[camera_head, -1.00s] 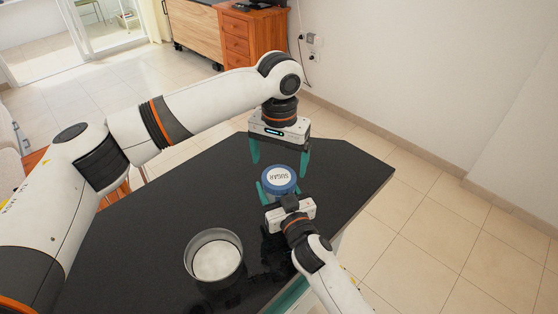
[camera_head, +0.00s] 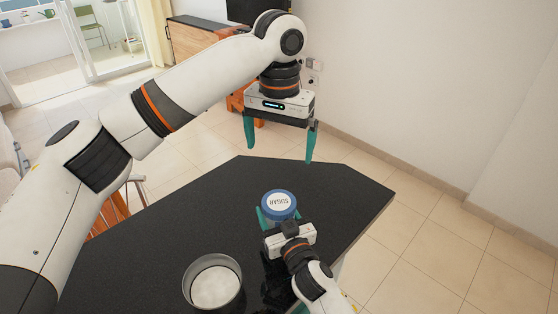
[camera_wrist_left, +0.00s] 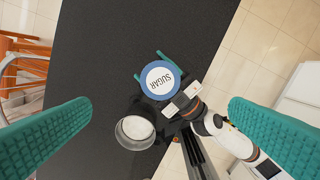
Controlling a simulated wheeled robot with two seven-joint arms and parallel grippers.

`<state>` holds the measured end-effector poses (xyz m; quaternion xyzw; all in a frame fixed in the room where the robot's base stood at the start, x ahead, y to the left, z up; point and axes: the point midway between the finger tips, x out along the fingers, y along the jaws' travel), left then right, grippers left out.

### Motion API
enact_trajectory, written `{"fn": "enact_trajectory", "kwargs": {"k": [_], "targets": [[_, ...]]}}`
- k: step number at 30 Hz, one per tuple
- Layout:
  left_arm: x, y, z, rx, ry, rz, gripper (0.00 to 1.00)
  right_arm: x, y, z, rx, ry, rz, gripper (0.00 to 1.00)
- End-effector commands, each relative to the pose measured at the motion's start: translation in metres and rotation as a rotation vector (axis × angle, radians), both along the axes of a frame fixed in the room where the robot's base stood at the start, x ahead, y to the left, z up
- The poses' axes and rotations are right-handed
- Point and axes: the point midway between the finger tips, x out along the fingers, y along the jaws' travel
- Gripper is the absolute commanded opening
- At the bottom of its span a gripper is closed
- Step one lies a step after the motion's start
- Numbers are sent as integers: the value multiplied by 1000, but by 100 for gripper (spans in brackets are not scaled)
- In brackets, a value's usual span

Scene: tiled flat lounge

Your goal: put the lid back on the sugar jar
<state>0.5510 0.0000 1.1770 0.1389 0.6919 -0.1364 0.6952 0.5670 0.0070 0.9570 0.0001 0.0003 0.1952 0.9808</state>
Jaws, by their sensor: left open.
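The contact is partly hidden.
A round metal container (camera_head: 213,283) with a pale inside stands left of my right arm. The rest of the dark tabletop (camera_head: 170,235) is clear. The table's cut-off far corner lies beyond the jar. A drawer cabinet stands against the wall behind.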

Motion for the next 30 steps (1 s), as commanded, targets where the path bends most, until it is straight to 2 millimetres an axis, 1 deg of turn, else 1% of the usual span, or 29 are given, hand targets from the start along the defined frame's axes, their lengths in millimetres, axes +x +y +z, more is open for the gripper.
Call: {"fn": "enact_trajectory", "kwargs": {"k": [1, 4, 12, 13, 17, 18, 26, 30], "targets": [[0, 0, 5, 0, 0, 0, 100, 0, 0, 1, 1, -3, 1, 0], [0, 0, 11, 0, 0, -1, 100, 0, 0, 1, 1, -3, 1, 0], [0, 0, 12, 0, 1, -1, 100, 0, 0, 1, 1, -3, 1, 0], [0, 0, 12, 0, 1, -1, 100, 0, 0, 1, 1, -3, 1, 63], [0, 0, 12, 0, 1, -1, 100, 0, 0, 1, 1, -2, 1, 85], [0, 0, 12, 0, 1, -1, 100, 0, 0, 1, 1, -2, 0, 87], [0, 0, 12, 0, 1, -1, 100, -1, 0, 0, 0, 0, 0, 87], [0, 0, 10, 0, 1, -1, 100, -10, -4, -1, 0, 0, 0, 87]]}}
